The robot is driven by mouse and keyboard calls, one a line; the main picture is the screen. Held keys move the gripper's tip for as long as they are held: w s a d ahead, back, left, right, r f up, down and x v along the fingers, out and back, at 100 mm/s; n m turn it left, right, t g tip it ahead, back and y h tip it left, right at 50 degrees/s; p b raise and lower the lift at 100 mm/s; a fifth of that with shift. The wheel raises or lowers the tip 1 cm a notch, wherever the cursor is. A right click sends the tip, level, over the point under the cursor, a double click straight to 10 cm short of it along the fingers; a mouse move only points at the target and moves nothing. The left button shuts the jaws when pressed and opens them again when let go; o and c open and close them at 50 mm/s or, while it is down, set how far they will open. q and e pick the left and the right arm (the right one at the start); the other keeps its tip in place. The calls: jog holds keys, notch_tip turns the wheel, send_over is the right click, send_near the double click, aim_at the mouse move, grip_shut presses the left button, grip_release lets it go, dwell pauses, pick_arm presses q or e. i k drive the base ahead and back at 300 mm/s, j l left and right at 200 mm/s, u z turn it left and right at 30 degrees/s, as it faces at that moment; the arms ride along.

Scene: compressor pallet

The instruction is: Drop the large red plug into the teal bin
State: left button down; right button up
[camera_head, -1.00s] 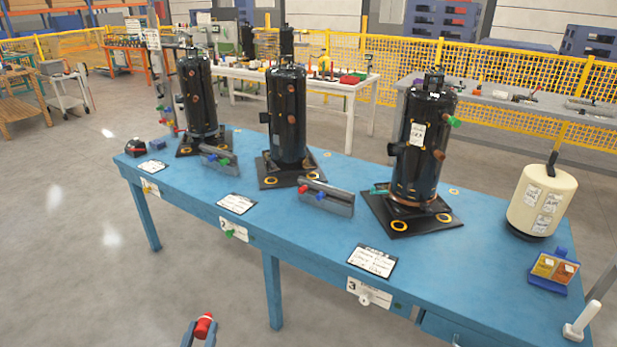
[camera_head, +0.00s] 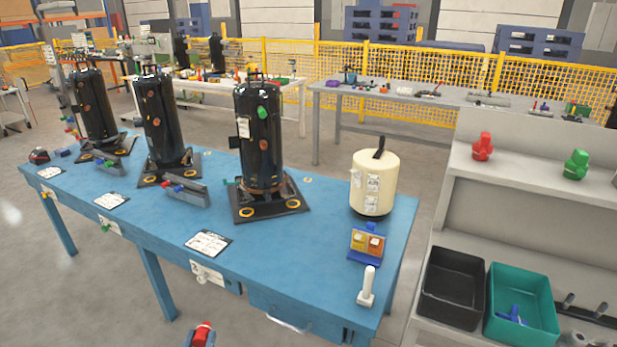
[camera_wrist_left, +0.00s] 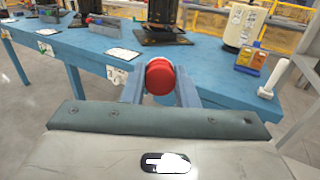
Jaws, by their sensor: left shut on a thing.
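The large red plug (camera_head: 202,334) is held in my left gripper (camera_head: 199,341), low in the head view and in front of the blue table. In the left wrist view the plug (camera_wrist_left: 160,76) shows its round red end between the two blue fingers of the gripper (camera_wrist_left: 160,90), which is shut on it. The teal bin (camera_head: 521,306) stands at the lower right of the head view, far to the right of the gripper, with blue items inside. My right gripper is not in view.
A black bin (camera_head: 452,286) stands left of the teal bin. A shelf (camera_head: 545,222) above holds another red plug (camera_head: 482,146) and a green plug (camera_head: 576,164). The blue table (camera_head: 270,258) carries black compressors and a cream tank (camera_head: 374,183). Grey floor lies left.

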aim_at(508, 312)
jog(key=k+l, duration=0.1)
jog(key=l, duration=0.85)
jog(key=k+l+z, duration=0.15)
jog(key=l, duration=1.8)
jog(key=k+z, duration=0.05)
